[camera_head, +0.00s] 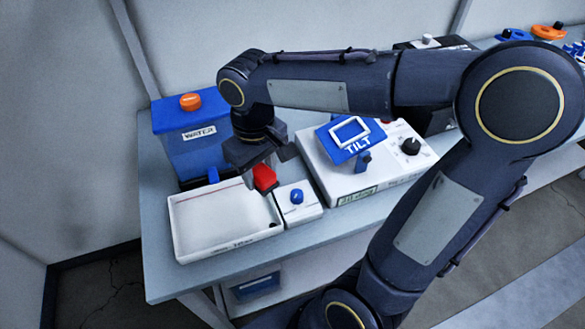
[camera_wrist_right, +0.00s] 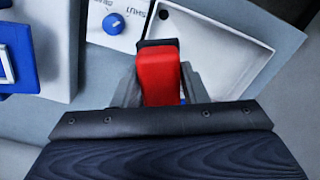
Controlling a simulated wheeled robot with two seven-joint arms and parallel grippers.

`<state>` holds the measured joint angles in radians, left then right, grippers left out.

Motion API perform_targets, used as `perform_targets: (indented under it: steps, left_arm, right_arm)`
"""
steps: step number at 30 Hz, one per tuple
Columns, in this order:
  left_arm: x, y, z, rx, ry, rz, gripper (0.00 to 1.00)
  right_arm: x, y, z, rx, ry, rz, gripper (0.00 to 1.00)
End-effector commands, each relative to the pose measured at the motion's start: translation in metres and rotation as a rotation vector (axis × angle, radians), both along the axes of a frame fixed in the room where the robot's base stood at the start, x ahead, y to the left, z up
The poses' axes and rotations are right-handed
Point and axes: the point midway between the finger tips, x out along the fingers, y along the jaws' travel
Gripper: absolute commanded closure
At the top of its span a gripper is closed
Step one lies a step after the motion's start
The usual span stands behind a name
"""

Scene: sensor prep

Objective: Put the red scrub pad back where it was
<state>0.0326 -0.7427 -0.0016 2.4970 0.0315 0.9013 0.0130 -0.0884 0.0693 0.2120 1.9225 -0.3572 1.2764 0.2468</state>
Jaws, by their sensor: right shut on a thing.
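The red scrub pad (camera_head: 264,177) is in my right gripper (camera_head: 258,172), over the right back part of a shallow white tray (camera_head: 190,245). In the right wrist view the red pad (camera_wrist_right: 159,77), with a dark edge at its far end, sits between the two grey fingers of the right gripper (camera_wrist_right: 158,85). The white tray (camera_wrist_right: 262,52) lies beyond and to the right of the pad there. The gripper is shut on the pad. Whether the pad touches the tray is not clear. My left gripper is not in view.
A small white box with a blue knob (camera_head: 296,196) stands right of the tray. A blue WATER container (camera_head: 192,150) with an orange cap stands behind it. A white device with a blue TILT plate (camera_head: 345,140) is further right. The table's front strip (camera_head: 215,272) is bare.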

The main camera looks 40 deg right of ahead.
Motion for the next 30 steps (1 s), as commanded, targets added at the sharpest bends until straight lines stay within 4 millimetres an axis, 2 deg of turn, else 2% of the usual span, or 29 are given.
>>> perform_targets:
  steps: [1,5,14,18,22,30]
  left_arm:
    - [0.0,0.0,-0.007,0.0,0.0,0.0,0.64]
    - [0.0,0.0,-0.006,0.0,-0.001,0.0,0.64]
    - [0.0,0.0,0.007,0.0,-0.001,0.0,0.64]
    - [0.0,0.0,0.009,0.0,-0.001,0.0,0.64]
    - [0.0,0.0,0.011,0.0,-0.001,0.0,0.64]
    - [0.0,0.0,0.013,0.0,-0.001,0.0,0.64]
  right_arm:
    - [-0.005,-0.003,-0.002,-0.002,-0.003,-0.012,0.82]
    - [-0.003,-0.012,-0.002,-0.008,0.002,-0.027,0.82]
    - [0.053,-0.055,-0.031,-0.008,0.005,-0.029,0.82]
    - [0.073,-0.07,-0.057,-0.008,0.006,-0.025,0.82]
    - [0.086,-0.08,-0.076,-0.008,0.004,-0.025,0.82]
    - [0.1,-0.09,-0.096,-0.008,0.002,-0.025,0.82]
